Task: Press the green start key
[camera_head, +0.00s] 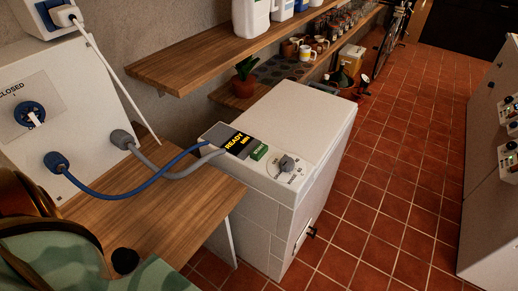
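The green start key (259,152) is a small green rectangular button on the sloping top panel of a white cabinet (299,113). It sits just right of a dark display (238,141) with yellow text that reads READY, with a smaller second line I cannot read surely. A grey rotary knob (287,162) sits right of the key on the same panel. Nothing covers the key. Neither of my grippers shows in this view.
A wooden counter (150,218) adjoins the cabinet on the left. A blue hose (112,197) and a grey hose (178,171) run from a white wall box (75,115) towards the cabinet. Wooden shelves (190,72) hang behind. Tiled floor (385,210) lies clear at right.

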